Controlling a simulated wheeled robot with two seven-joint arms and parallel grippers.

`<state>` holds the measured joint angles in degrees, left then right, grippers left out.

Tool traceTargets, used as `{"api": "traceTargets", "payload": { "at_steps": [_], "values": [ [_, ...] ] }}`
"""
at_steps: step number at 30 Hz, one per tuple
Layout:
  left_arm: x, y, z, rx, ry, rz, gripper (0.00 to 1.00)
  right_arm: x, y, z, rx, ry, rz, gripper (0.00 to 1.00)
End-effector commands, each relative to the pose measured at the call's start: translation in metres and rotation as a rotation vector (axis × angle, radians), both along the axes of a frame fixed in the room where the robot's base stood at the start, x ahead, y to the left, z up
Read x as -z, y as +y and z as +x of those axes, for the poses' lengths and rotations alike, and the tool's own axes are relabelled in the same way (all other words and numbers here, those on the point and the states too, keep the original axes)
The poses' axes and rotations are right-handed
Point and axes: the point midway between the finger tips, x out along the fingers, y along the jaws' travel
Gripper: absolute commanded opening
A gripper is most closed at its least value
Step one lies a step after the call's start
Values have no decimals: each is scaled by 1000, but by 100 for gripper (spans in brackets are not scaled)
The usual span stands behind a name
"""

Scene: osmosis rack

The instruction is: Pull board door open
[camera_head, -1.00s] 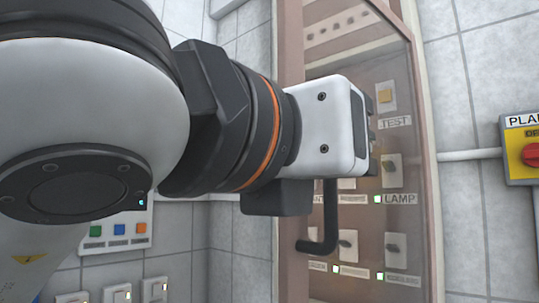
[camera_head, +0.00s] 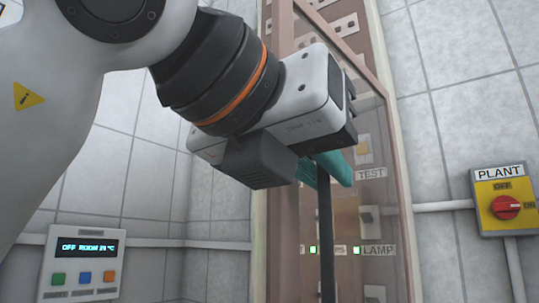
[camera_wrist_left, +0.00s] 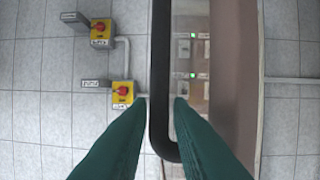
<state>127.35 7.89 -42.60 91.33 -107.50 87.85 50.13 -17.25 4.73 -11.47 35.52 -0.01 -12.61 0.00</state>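The board door (camera_head: 300,215) is a see-through pane in a brown frame on the tall cabinet, in the middle of the head view. A black bar handle (camera_head: 326,240) runs down its front. My left gripper (camera_head: 328,168) has teal fingers at the upper part of the handle. In the left wrist view the handle (camera_wrist_left: 160,60) passes between the two fingertips (camera_wrist_left: 161,101), with narrow gaps on both sides. The gripper looks open around the handle, not clamped. The door looks closed, though my gripper hides part of it. My right gripper is not in view.
A yellow PLANT switch box (camera_head: 504,203) with a red knob is on the wall to the right. A grey control panel (camera_head: 83,262) with coloured buttons is at lower left. Labelled switches sit behind the pane. Pipes run along the tiled wall.

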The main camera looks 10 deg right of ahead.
Motion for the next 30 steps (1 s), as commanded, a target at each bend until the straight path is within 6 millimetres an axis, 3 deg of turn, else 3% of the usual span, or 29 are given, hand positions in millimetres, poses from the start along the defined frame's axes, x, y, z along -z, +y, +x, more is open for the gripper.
{"api": "traceTargets", "payload": {
  "at_steps": [1, 2, 3, 30],
  "values": [
    [-66, 23, 13, -106, -208, -166, 15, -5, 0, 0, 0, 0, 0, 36],
    [-66, 23, 13, -106, -207, -165, 15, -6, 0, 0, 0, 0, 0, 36],
    [-12, 2, -2, 9, -11, -14, 15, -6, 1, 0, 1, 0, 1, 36],
    [-3, -9, -60, 12, -4, -7, 15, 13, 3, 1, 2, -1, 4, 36]
  ]
}}
